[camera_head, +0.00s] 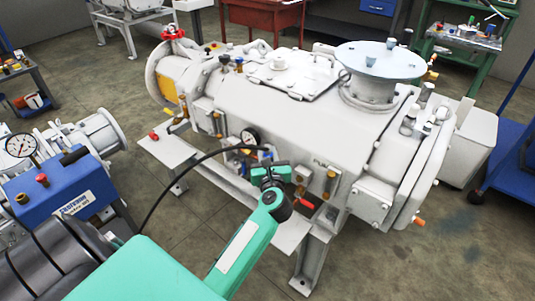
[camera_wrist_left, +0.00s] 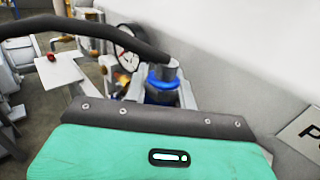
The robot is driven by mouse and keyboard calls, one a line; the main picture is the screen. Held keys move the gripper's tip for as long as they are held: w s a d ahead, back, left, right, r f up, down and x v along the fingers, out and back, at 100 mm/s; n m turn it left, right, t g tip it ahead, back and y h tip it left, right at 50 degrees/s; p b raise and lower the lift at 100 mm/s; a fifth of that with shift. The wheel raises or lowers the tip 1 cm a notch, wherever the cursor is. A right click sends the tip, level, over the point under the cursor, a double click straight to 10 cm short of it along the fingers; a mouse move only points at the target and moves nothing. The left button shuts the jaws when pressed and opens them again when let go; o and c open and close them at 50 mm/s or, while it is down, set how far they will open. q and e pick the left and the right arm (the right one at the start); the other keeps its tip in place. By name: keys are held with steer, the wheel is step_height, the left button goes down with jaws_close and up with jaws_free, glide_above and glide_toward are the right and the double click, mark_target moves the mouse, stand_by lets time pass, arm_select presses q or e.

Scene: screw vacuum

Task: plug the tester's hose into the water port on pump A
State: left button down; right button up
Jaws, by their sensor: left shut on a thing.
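Pump A (camera_head: 300,105) is the big white machine; its nameplate is partly readable. The tester (camera_head: 62,190) is a blue box with a round gauge at the left. Its black hose (camera_head: 185,165) arcs from the tester to my left gripper (camera_head: 270,172), which is shut on the hose end beside the pump's front side. In the left wrist view the hose (camera_wrist_left: 95,28) ends in a grey fitting (camera_wrist_left: 168,68) directly above a blue-ringed piece (camera_wrist_left: 162,82). I cannot tell whether that piece is the water port or how far the fitting sits in it. The fingertips are mostly hidden.
A pressure gauge (camera_head: 249,136) and brass valves (camera_head: 216,124) line the pump's front. A red-handled part (camera_head: 303,203) is right of the gripper. A white ledge (camera_head: 165,150) runs below. Open floor (camera_head: 400,265) lies at the right front.

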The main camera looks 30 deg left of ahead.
arm_select(q)
steer(key=shift+f+b, duration=0.6)
steer(key=shift+f, duration=0.3)
arm_select(e)
steer(key=shift+f, duration=0.65)
arm_select(q)
steer(key=c, duration=1.1)
jaws_free()
steer(key=shift+o, duration=0.2)
steer(key=v, duration=1.3)
steer(key=shift+s+d, duration=0.25)
steer(key=shift+d, duration=0.05)
arm_select(e)
steer(key=shift+w+a+r+t+y, duration=0.25)
steer(key=shift+w+a+r+t, duration=0.2)
steer(key=shift+a, duration=0.15)
steer(key=shift+w+a+r+t+y, duration=0.3)
steer(key=shift+w+a+t, duration=0.15)
steer(key=shift+a, duration=0.1)
